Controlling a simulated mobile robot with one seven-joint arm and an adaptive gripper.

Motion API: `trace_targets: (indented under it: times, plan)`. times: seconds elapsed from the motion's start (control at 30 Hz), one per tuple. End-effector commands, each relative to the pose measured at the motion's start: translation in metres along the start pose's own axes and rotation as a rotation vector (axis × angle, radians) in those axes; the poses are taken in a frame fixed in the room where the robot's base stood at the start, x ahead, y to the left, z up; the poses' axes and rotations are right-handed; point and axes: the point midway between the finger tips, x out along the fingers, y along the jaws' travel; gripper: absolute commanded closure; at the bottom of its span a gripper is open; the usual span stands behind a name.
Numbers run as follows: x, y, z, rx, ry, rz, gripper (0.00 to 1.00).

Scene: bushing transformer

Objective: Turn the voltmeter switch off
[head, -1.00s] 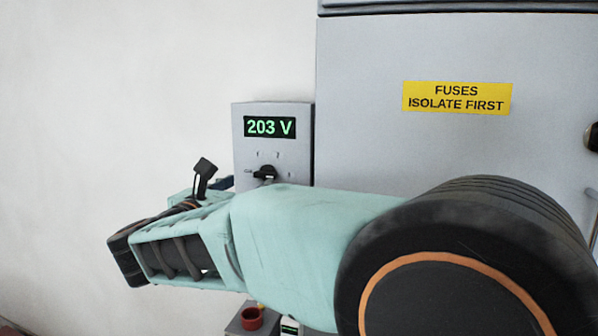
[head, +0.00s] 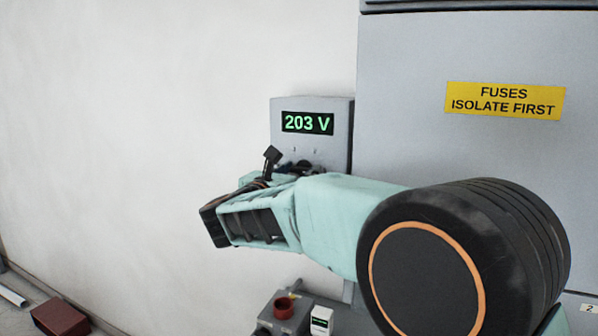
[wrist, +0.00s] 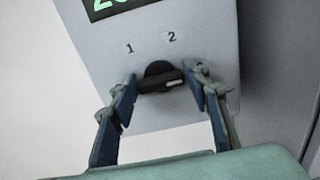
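The voltmeter (head: 312,142) is a grey box with a green display reading 203 V, left of the large grey cabinet. Its black rotary switch (wrist: 160,77) shows in the wrist view below the marks 1 and 2. A pale line on the knob lies toward the right, near the right finger. My gripper (wrist: 163,88) is open, with one blue-grey finger on each side of the knob. I cannot tell whether either finger touches it. In the head view my arm hides most of the switch and my fingertips.
The grey cabinet (head: 420,150) with a yellow fuses label (head: 504,100) stands close on the right. Below my arm are a grey box with a red round part (head: 284,307) and a small white device (head: 321,321). A dark red box (head: 60,316) lies lower left.

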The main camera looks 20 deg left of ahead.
Motion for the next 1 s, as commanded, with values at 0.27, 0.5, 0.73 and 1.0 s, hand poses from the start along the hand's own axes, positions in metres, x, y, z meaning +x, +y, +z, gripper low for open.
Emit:
trace_targets:
  times: [0.27,0.5,0.73,1.0]
  plan:
    - [-0.0003,-0.0001,0.0001,0.000,0.000,0.000,0.84]
    - [-0.0002,-0.0001,-0.0007,-0.031,0.000,0.000,0.84]
    - [-0.0001,0.0001,-0.0020,-0.151,0.001,-0.001,0.84]
    - [-0.0001,0.0011,-0.0017,-0.392,0.000,-0.001,0.84]
